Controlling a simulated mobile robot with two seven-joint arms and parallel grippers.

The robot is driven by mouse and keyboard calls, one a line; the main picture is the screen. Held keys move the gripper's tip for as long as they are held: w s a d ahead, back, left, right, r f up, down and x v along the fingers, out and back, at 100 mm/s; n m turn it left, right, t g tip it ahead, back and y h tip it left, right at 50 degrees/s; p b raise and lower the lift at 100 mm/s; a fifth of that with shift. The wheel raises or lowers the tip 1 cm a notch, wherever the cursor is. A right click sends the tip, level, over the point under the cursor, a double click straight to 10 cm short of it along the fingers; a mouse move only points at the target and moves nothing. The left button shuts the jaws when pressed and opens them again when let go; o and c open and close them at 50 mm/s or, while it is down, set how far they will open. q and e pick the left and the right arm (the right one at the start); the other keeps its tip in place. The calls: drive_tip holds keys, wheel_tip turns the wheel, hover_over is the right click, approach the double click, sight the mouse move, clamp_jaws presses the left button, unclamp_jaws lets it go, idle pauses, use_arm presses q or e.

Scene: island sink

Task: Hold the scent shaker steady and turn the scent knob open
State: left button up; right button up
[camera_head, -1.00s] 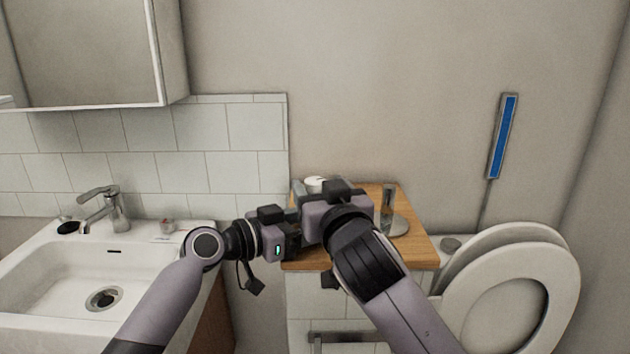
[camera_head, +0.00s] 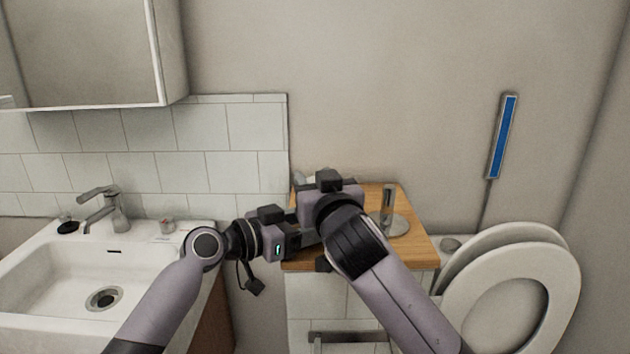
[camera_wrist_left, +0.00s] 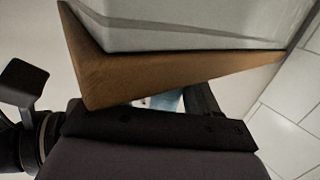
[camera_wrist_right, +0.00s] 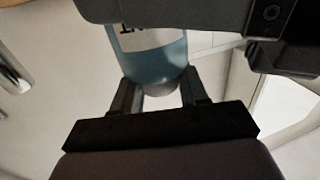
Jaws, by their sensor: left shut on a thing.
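The scent shaker (camera_wrist_right: 150,55) is a clear bottle with pale blue liquid and dark lettering, seen close in the right wrist view. A small bluish part of it shows in the left wrist view (camera_wrist_left: 166,101). My left gripper (camera_head: 300,238) is shut on the shaker, low over the wooden top. My right gripper (camera_wrist_right: 160,97) has its fingers spread apart, with the rounded end of the bottle at or between the tips. I cannot tell whether they touch it. In the head view my right gripper (camera_head: 312,208) hides the shaker. I cannot make out the knob.
The shaker's place is over a small wooden-topped cabinet (camera_head: 418,248). A metal holder with a round base (camera_head: 394,226) stands on its right. A sink (camera_head: 50,275) is at left, a toilet (camera_head: 560,280) at right. The wall is close behind.

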drive_tip(key=shift+n+y, duration=0.3)
drive_tip(key=shift+n+g+y, duration=0.4)
drive_tip(key=shift+n+y, duration=0.1)
drive_tip(key=shift+y, duration=0.3)
drive_tip(key=o, duration=1)
drive_tip(key=shift+c, duration=0.2)
drive_tip(key=shift+s, duration=0.1)
drive_tip(key=v, duration=1.2)
